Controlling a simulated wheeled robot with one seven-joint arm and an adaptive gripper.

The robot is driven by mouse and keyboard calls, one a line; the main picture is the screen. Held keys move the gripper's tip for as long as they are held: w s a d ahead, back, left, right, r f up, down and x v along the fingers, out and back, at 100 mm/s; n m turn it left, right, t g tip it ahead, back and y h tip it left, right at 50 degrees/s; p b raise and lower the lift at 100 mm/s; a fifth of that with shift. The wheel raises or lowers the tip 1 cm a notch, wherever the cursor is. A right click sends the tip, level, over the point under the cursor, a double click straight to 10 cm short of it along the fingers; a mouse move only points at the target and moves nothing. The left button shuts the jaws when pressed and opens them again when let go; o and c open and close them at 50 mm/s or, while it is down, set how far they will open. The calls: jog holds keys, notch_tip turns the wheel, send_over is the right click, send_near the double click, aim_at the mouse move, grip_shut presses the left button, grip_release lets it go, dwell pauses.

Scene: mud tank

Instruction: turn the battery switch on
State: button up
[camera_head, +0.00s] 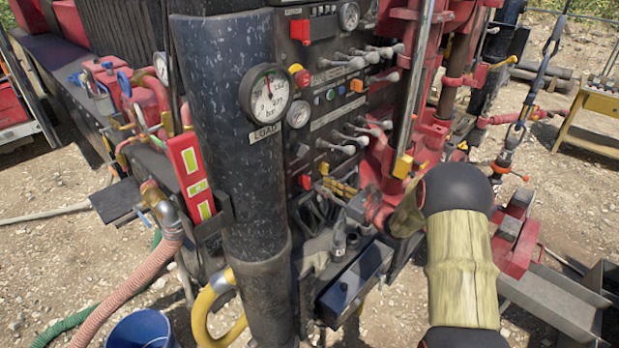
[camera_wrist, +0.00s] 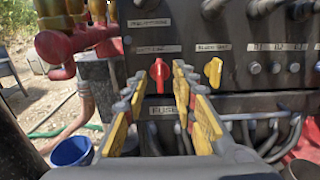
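A red handle (camera_wrist: 160,75) hangs upright on the dark panel under a small label in the wrist view; the label's words are too blurred to read surely. It appears to be the battery switch. A yellow handle (camera_wrist: 213,72) sits to its right on the same panel. My gripper (camera_wrist: 157,83) is open and empty, its yellow-padded fingers on either side of the red handle in the picture. Whether they reach it in depth is unclear. In the head view my gripper (camera_head: 340,190) points left at the panel, with a red piece (camera_head: 305,181) just beyond its fingertips.
Several lever handles (camera_head: 342,62) and a pressure gauge (camera_head: 268,93) are on the machine above. A dark box (camera_head: 355,282) juts out below my gripper. Pipes run under the handles in the wrist view. A blue bucket (camera_head: 142,328) stands at the lower left.

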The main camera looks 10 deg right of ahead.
aim_at(305, 181)
jog(key=x, duration=0.7)
jog(key=shift+a+f, duration=0.1)
jog(key=shift+c, duration=0.6)
grip_shut()
